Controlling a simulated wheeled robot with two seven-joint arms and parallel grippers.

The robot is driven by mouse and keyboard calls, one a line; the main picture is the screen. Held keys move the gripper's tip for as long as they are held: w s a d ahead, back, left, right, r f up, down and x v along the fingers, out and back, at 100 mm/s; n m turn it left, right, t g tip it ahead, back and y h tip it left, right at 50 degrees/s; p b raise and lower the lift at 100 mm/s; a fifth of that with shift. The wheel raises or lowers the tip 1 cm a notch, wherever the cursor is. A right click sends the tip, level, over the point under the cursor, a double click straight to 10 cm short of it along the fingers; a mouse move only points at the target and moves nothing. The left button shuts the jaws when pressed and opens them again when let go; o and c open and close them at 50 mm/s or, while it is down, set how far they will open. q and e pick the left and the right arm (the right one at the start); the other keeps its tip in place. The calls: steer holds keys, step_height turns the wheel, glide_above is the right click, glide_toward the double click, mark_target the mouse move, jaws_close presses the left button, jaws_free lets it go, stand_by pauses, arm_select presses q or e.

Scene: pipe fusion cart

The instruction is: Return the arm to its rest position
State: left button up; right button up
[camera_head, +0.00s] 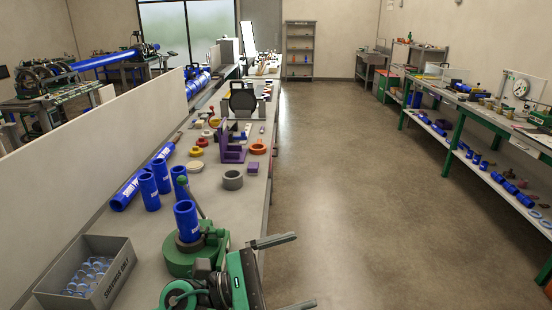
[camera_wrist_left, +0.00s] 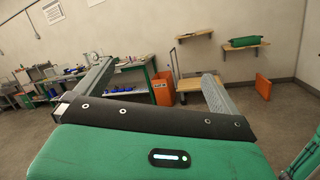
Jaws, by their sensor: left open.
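My left gripper (camera_head: 304,269) is at the bottom centre of the head view, past the right edge of the long workbench. Its two grey fingers are spread wide and point right over the floor, with nothing between them. In the left wrist view the same gripper (camera_wrist_left: 158,70) shows its dark palm bar and two parted, empty fingers, facing the room. My green and black left arm (camera_head: 238,282) shows at the bottom of the head view, close beside the green fixture on the bench. My right gripper is not in view.
A green fixture (camera_head: 187,261) holds an upright blue pipe (camera_head: 187,220) near my arm. A grey bin (camera_head: 120,280) of clear round parts stands at the bench's front left. The aisle floor (camera_head: 340,200) is clear.

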arm_select(q)
steer(key=w+a+n+t+y, duration=0.3)
steer(key=a+n+t+y, duration=0.35)
steer(key=n, duration=0.85)
steer(key=w+a+n+t+y, duration=0.35)
steer(key=a+n+t, duration=0.35)
steer(key=n+t, duration=0.55)
steer(key=s+a+f+n+g+y, duration=0.25)
steer(key=a+f+n+y, duration=0.35)
steer(key=n, duration=0.3)
steer(key=s+a+f+n+g+y, duration=0.1)
steer(key=a+f+n+g+y, duration=0.35)
steer(key=f+n, duration=0.35)
steer(key=s+a+f+n+g, duration=0.1)
steer(key=s+f+n+g, duration=0.45)
steer(key=s+f, duration=0.4)
steer(key=s+f+n+g, duration=0.5)
steer(key=s+f+g, duration=0.15)
steer(key=s, duration=0.55)
step_height(320, 180, down, 29)
steer(key=s+a+f+g, duration=0.1)
steer(key=s+f, duration=0.8)
steer(key=f, duration=0.1)
steer(key=s+a+f+g, duration=0.1)
steer(key=s+a+f, duration=0.1)
steer(key=s+f, duration=0.8)
steer(key=shift+s+a+f+m, duration=0.2)
steer(key=shift+a+f+m, duration=0.1)
steer(key=shift+f, duration=0.4)
